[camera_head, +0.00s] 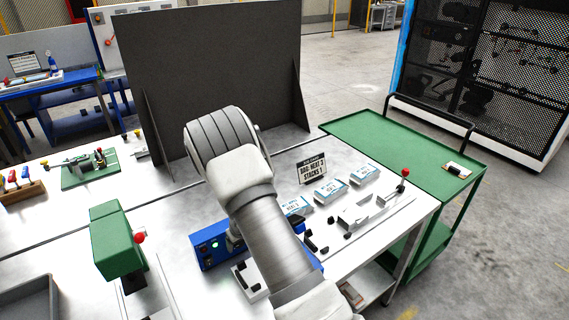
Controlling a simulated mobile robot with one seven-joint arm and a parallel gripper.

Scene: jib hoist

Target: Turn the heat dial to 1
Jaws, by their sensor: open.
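A blue box (208,249) with a small green light on its front stands on the metal bench, left of my forearm. It may be the unit with the heat dial, but my arm covers its right part and I cannot make out a dial or its setting. My arm (270,235) rises from the bottom of the head view and bends at the top, in front of the dark panel. My gripper is hidden behind the arm, so its place relative to the blue box cannot be seen.
A green press (118,243) with a red knob stands left of the blue box. Right of my arm are a small black sign (312,168), several white-and-blue packs (328,189) and a fixture with a red-knobbed lever (404,173). A dark upright panel (220,70) stands behind.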

